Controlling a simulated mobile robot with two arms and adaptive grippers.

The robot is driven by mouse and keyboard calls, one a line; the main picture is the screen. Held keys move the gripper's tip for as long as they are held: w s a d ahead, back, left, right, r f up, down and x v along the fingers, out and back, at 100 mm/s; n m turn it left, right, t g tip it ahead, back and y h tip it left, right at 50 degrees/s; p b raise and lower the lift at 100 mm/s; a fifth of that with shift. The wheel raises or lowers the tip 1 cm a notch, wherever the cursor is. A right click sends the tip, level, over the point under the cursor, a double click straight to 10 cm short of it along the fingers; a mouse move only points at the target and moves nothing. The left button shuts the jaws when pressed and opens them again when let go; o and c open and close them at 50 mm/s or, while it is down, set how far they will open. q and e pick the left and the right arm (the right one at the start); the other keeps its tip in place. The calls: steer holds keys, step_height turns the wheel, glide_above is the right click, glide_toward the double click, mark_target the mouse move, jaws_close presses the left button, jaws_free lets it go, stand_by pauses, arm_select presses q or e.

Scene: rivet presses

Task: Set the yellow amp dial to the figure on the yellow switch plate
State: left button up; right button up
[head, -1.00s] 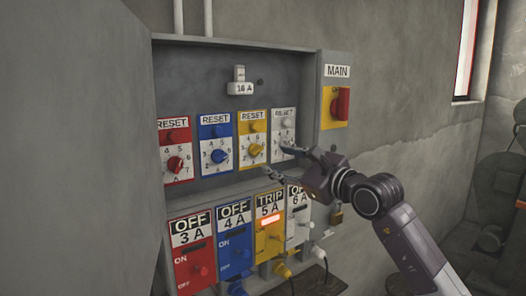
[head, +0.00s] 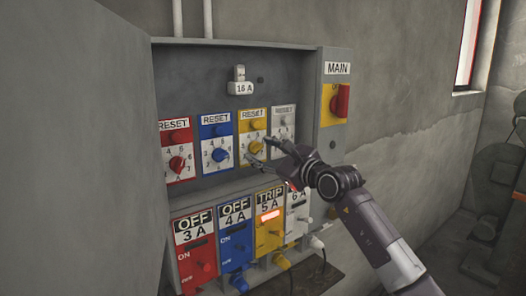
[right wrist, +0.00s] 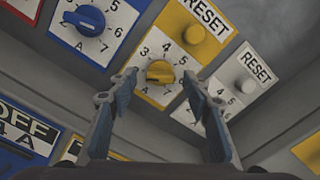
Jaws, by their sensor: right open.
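The yellow amp dial (head: 255,148) is a round yellow knob on a white, figure-marked plate under a yellow RESET button. In the right wrist view the dial (right wrist: 160,72) shows figures such as 3, 4, 5 and 7 around it; I cannot tell clearly which one it points to. The yellow switch plate (head: 268,236) below reads TRIP and 5 A, with a lit orange lamp. My right gripper (head: 261,151) is open at the yellow dial. In the right wrist view its fingers (right wrist: 159,78) appear on either side of the dial, apart from it. My left gripper is out of view.
Red (head: 177,163) and blue (head: 220,155) dials sit to the left, the white dial plate (head: 283,122) close on the right. Red, blue and white switches line the lower row. The MAIN switch (head: 341,100) stands right. The open cabinet door (head: 80,160) fills the left.

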steer(key=c, duration=1.2)
steer(key=shift+o, duration=0.2)
steer(key=shift+m, duration=0.3)
steer(key=shift+f+m+b, duration=0.1)
steer(key=shift+m+b, duration=0.4)
steer(key=shift+m, duration=0.1)
steer(key=shift+m+b, duration=0.45)
steer(key=shift+m, duration=0.75)
steer(key=m, duration=0.2)
steer(key=shift+m, duration=1.8)
